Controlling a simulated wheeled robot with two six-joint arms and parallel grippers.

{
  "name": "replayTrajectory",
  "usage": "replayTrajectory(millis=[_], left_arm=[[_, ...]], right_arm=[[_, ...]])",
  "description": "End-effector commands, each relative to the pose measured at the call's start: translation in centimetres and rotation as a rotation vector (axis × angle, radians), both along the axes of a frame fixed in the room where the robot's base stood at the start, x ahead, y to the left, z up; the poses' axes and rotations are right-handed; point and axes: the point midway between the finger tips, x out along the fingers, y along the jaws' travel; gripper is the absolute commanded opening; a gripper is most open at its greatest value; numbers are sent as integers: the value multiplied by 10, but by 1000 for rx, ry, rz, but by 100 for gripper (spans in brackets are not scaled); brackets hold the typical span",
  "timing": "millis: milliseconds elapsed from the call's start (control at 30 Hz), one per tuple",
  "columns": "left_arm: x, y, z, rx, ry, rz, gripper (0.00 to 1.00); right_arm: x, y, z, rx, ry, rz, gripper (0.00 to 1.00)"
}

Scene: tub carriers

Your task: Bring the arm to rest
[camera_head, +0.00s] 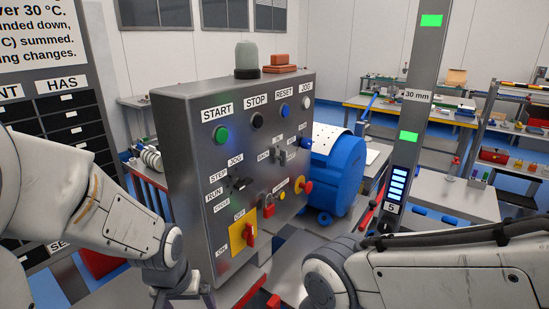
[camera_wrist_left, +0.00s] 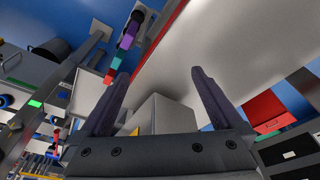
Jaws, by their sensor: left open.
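My left arm (camera_head: 130,215) comes in from the left in the head view, with its wrist low in front of the grey control panel. My left gripper (camera_wrist_left: 158,76) shows in the left wrist view with its two dark fingers wide apart and nothing between them. A grey box shape (camera_wrist_left: 165,115) lies beyond the fingers, apart from them. My right arm (camera_head: 430,275) reaches in from the lower right in the head view. Its elbow-like joint bends down out of the frame, and the right gripper is not seen.
The control panel (camera_head: 185,145) with labelled buttons and a yellow-backed red switch (camera_head: 250,233) stands close between the arms. A blue motor-like drum (camera_head: 340,172) is behind it. A grey post (camera_head: 424,100) with green lights rises at right.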

Motion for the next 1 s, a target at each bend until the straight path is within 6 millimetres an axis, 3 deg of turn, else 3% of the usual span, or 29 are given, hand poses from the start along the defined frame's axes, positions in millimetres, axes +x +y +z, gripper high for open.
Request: replayTrajectory(millis=[167,567,800,1000], left_arm=[[-11,9,1,10,-23,-62,100],[-48,-60,24,-8,43,-300,100],[-99,-106,44,-16,108,-524,100],[-140,-126,57,-15,160,-675,100]], right_arm=[[0,0,0,0,0,0,63],[0,0,0,0,0,0,63],[0,0,0,0,0,0,63],[0,0,0,0,0,0,63]])
